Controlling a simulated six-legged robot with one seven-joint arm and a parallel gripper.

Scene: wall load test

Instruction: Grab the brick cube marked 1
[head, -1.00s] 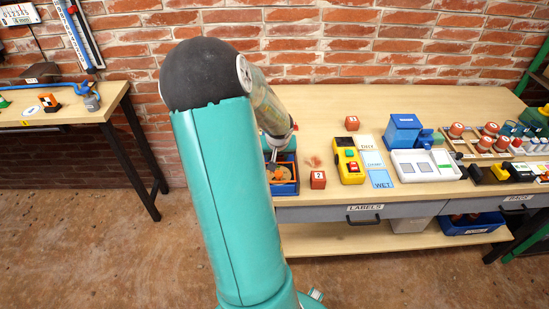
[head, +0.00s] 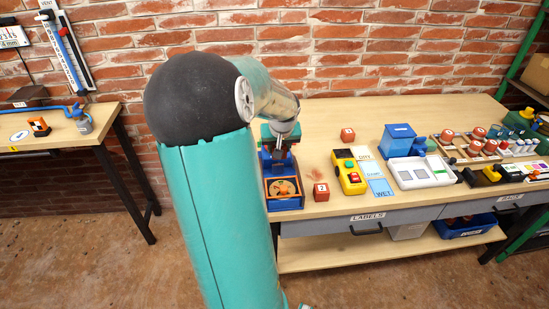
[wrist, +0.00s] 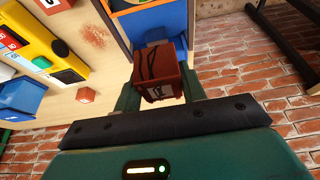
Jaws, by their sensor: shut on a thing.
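In the wrist view my gripper (wrist: 160,84) is shut on a red brick cube (wrist: 162,72), one green finger on each side. Dark jagged lines run over one face and a pale label shows in part on another; I cannot read its number. In the head view my gripper (head: 280,142) is over the back of the blue tray at the bench's left end, and the held cube cannot be made out. Two other red cubes stand on the bench: a front one (head: 321,192) marked 2, and one farther back (head: 347,134) whose mark is unclear.
A yellow box with buttons (head: 349,172), coloured cards (head: 374,172), a blue box (head: 400,139) and a white tray (head: 424,183) stand to the right. The bench's back strip is clear.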

